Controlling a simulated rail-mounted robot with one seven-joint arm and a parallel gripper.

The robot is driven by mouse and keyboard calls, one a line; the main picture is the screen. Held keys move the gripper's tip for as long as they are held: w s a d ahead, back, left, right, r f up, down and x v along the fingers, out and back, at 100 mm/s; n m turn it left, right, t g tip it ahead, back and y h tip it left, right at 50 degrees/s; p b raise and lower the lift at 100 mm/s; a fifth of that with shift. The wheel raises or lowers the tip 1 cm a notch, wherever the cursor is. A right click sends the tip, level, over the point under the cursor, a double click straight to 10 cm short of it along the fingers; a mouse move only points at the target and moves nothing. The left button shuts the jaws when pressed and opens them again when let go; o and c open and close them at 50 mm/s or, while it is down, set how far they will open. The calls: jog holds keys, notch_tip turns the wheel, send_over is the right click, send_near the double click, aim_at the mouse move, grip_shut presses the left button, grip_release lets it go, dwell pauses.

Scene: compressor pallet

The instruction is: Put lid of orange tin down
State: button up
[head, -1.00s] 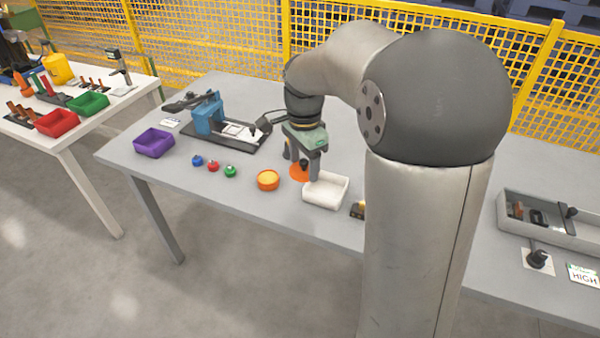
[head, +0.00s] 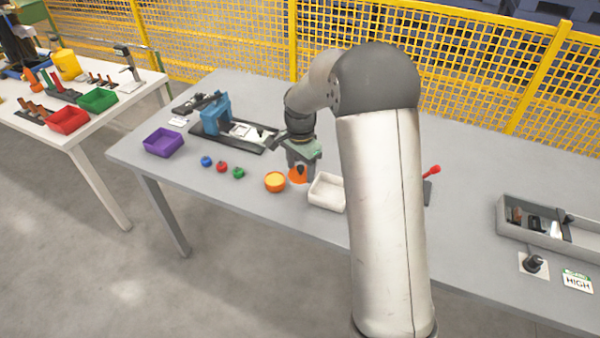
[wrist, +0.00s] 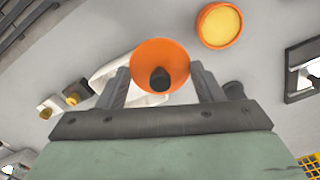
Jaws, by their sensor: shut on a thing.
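The orange tin (head: 275,182) stands open on the grey table, with a yellow-orange inside; it also shows in the wrist view (wrist: 219,25). The orange lid (head: 298,175), a disc with a dark knob, is between my gripper's fingers, to the right of the tin. In the wrist view the lid (wrist: 176,58) faces the camera with its knob toward me. My gripper (wrist: 160,80) is shut on the lid. Whether the lid touches the table cannot be told.
A white bin (head: 327,192) stands close to the right of the lid. Blue, red and green knobs (head: 222,167) and a purple bin (head: 163,142) lie to the left. A blue press-like fixture (head: 215,114) stands behind. The table front edge is near the tin.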

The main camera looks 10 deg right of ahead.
aim_at(300, 174)
jog(key=shift+w+f, duration=0.15)
jog(key=shift+f, duration=0.8)
jog(key=shift+w+f, duration=0.15)
jog(key=shift+f, duration=0.8)
jog(key=shift+f, duration=0.55)
jog(key=shift+f+b, duration=0.1)
jog(key=shift+b, duration=0.2)
jog(key=o, duration=0.9)
jog(key=shift+o, duration=0.2)
